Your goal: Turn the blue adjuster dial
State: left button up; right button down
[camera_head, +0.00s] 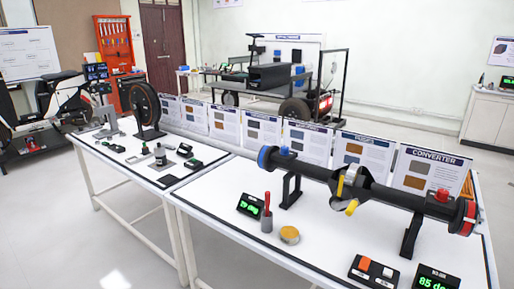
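A black axle-like tube (320,171) lies across stands on the near white table (225,205). A blue ring (264,158) is at its left end. A small blue cap (284,150) sits on top of the tube just right of that ring. I cannot tell which of these two blue parts is the adjuster dial. Yellow parts (351,207) are at the tube's middle. A red cap (440,195) and a red ring (466,217) are at its right end. Neither of my grippers is in view.
A green-lit display (250,206), a red-handled tool in a grey holder (267,213), a round tin (289,235) and a switch box (374,271) stand in front of the tube. Information panels (364,158) line the back.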

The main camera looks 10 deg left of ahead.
aim_at(284, 149)
jog(key=i+j+z, duration=0.1)
jog(key=z, duration=0.25)
jog(key=j+z, duration=0.1)
jog(key=z, duration=0.25)
jog(key=i+j+z, duration=0.1)
jog(key=z, duration=0.2)
jog(key=i+j+z, duration=0.2)
jog(key=j, duration=0.35)
jog(key=j+z, duration=0.25)
jog(key=j, duration=0.25)
